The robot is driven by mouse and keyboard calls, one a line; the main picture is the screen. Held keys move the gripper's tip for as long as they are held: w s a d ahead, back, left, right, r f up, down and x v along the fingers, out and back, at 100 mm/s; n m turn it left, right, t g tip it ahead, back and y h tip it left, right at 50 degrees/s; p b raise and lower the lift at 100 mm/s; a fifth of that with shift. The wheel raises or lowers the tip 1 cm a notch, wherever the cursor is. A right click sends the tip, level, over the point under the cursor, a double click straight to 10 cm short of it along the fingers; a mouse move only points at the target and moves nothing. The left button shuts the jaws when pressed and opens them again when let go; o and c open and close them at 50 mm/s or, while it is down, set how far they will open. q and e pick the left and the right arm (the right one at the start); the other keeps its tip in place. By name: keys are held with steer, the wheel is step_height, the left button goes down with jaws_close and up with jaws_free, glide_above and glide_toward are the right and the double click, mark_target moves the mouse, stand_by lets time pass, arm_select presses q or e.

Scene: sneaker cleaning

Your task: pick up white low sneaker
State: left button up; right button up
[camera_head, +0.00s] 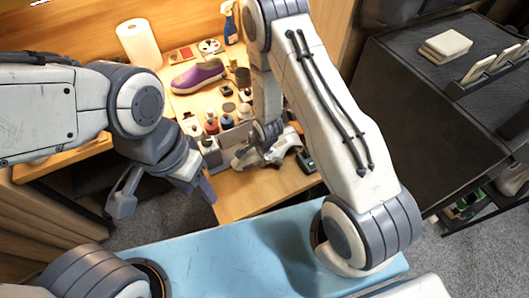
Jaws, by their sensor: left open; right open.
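A white and grey shape that looks like the white low sneaker (284,147) is on the wooden table (245,192), near its front right part. My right gripper (266,156) reaches down from above right beside it. The gripper and wrist cover part of the shape, and I cannot tell whether they touch. The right jaws are open, though their fingertips are hard to make out. My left gripper (160,196) is open and empty, in front of the table's left side, with its fingers wide apart and clear of the sneaker.
A purple shoe (198,77) sits further back on the table. A paper towel roll (139,46) and a blue spray bottle (230,24) stand behind. Several small bottles and jars crowd the table left of my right gripper. A dark cabinet (400,110) stands at the right.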

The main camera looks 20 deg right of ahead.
steer(key=b+x, duration=0.2)
steer(key=x, duration=0.1)
steer(key=shift+f, duration=0.25)
steer(key=shift+r, duration=0.1)
steer(key=shift+w, duration=0.1)
steer(key=c, duration=1.5)
steer(key=shift+o, duration=0.2)
steer(key=shift+r, duration=0.1)
